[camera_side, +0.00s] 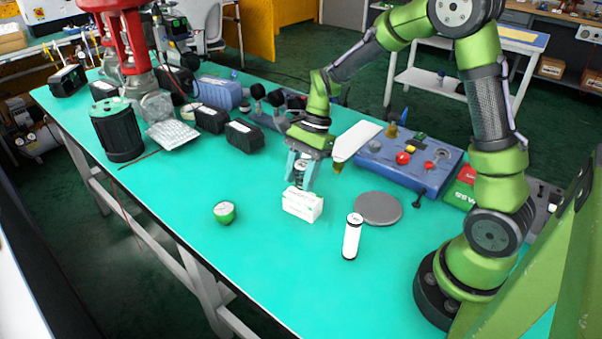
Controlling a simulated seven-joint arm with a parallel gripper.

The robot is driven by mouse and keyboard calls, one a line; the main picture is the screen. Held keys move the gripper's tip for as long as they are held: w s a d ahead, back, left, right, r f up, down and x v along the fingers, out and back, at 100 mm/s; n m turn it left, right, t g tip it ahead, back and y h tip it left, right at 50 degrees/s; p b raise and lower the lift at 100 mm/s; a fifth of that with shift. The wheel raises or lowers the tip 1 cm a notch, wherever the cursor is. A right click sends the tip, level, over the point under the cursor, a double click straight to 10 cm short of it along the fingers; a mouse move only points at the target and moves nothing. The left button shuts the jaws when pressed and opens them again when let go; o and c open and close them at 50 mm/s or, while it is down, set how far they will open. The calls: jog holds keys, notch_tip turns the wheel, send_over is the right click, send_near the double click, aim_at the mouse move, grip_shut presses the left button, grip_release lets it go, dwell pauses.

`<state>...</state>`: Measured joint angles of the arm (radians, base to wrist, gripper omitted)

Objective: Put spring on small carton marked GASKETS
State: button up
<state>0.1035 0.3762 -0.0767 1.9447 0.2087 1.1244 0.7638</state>
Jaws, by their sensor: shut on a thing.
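My gripper (301,172) points down over the middle of the teal table and is shut on a dark coil spring (300,174), held upright between its pale blue fingers. A small white carton (302,205) sits on the table directly below, slightly in front of the gripper in the picture. The spring's lower end is close to the carton's top; I cannot tell whether they touch. The print on the carton is too small to read.
A white cylinder (352,237) stands right of the carton, with a grey disc (377,208) behind it. A green round container (224,212) is at left. A blue panel with knobs (408,160) lies at the back right. The front table area is clear.

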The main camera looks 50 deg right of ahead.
jog(key=shift+f, duration=1.25)
jog(key=o, duration=1.1)
jog(key=shift+f, duration=0.15)
jog(key=v, duration=1.2)
jog(key=s+a+r+n+t+h, duration=0.1)
jog(key=s+a+r+n+t, duration=0.2)
jog(key=s+n, duration=0.4)
jog(key=s+a+r+n+t+h, duration=0.1)
jog(key=s+a+r+n+t, duration=0.2)
jog(key=s+n, duration=0.4)
jog(key=shift+s+a+r+t, duration=0.25)
jog(key=shift+a+r+t, duration=0.05)
jog(key=shift+r+t, duration=0.3)
